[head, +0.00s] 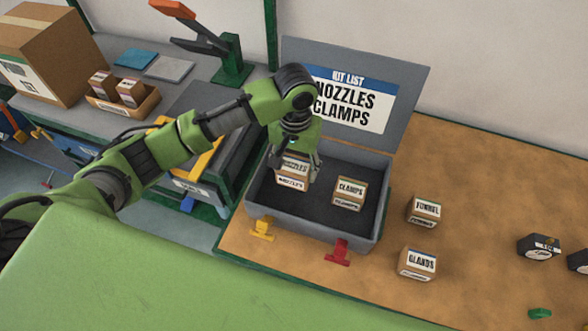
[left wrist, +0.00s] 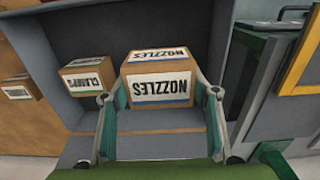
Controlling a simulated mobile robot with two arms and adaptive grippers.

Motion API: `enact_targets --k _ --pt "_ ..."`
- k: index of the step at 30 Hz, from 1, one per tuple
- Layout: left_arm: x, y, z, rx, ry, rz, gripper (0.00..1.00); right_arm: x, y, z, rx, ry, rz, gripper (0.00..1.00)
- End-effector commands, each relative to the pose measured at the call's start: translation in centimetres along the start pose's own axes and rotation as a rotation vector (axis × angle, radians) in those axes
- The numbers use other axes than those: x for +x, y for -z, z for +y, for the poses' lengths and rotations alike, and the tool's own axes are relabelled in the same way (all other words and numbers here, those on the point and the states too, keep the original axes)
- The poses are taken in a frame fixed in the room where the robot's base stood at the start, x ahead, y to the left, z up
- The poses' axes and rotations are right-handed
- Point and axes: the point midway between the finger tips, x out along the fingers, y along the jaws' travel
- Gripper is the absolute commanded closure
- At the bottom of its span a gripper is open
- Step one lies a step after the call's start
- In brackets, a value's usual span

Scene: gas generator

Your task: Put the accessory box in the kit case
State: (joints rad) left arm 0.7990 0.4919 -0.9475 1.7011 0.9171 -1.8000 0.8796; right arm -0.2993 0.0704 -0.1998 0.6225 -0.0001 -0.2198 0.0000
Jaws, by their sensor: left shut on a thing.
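The grey kit case (head: 312,230) stands open on the wooden bench top, its lid raised at the back. A kit list on the lid (head: 352,99) reads NOZZLES and CLAMPS. My left gripper (head: 299,165) reaches down into the left part of the case and is shut on the NOZZLES box (head: 291,181). In the left wrist view the NOZZLES box (left wrist: 160,76) sits between the fingers (left wrist: 160,95). I cannot tell whether it touches the case floor. The CLAMPS box (head: 349,193) is in the case to the right, apart from it; it also shows in the left wrist view (left wrist: 90,76). My right gripper is not in view.
A FUNNEL box (head: 425,210) and a GLANDS box (head: 417,263) stand on the bench right of the case. Dark round items (head: 540,248) lie farther right. The case walls and raised lid surround the gripper. Yellow (head: 263,228) and red (head: 338,251) latches are at the case front.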

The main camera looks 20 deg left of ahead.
Motion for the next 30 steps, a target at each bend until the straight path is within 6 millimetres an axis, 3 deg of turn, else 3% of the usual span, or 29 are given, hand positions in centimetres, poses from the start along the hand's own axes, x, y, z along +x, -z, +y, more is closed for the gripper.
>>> enact_targets --k 6,12,18,30 --pt "3.2 2.2 -1.2 0.0 0.0 -0.002 0.71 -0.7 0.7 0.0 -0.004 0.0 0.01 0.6" --pt "4.4 3.1 -1.8 -0.001 0.001 -0.002 0.71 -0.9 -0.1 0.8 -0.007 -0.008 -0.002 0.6" --pt "7.1 3.0 -1.8 0.001 0.0 -0.002 0.71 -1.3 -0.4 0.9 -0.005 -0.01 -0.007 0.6" --pt "7.8 3.0 -1.7 0.001 0.0 -0.001 0.71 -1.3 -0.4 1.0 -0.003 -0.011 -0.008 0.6"
